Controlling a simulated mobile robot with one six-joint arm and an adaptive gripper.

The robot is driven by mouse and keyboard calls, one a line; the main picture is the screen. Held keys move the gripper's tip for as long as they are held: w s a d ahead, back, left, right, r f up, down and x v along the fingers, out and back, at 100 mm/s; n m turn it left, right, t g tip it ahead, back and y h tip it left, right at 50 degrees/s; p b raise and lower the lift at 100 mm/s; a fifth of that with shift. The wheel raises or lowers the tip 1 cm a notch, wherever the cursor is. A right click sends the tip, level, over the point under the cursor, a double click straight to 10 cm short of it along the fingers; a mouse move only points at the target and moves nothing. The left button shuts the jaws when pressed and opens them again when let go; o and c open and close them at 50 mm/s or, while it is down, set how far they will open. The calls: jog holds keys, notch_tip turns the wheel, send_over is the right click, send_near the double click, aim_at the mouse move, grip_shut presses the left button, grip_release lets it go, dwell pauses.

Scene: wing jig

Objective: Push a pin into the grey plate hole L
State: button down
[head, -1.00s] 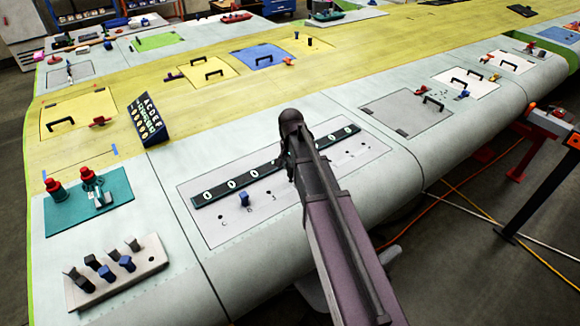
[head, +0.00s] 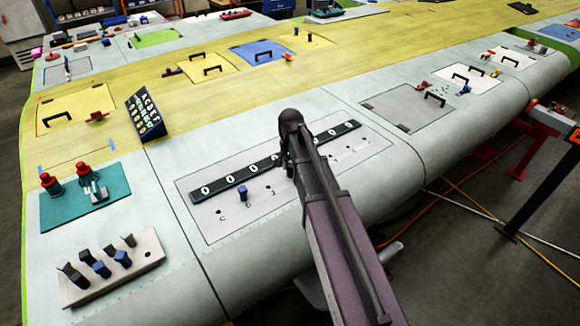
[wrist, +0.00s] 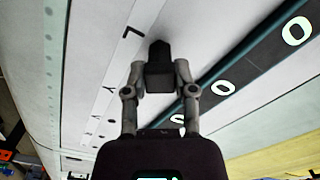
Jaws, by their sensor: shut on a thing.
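The grey plate (head: 215,222) lies on the wing's near side, with a row of lettered holes along a black strip (head: 225,183) bearing white ovals. In the wrist view my gripper (wrist: 160,80) is shut on a dark pin (wrist: 160,76). The pin's far end is over the plate close to the letter L (wrist: 132,31). The pin hides any hole beneath it, so I cannot tell whether its tip is in. A blue pin (head: 242,193) stands upright in the plate, left of my arm. In the head view my arm hides the held pin.
A pale block (head: 140,272) at lower left holds several grey and blue pins. A teal board (head: 65,212) with red-topped items lies behind it. A dark letter board (head: 145,116) stands behind the plate. Another grey panel (head: 405,108) with a black handle lies to the right.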

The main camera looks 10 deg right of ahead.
jog(key=shift+c, duration=1.8)
grip_release()
notch_tip(320, 180, up, 7)
jog(key=p, duration=0.7)
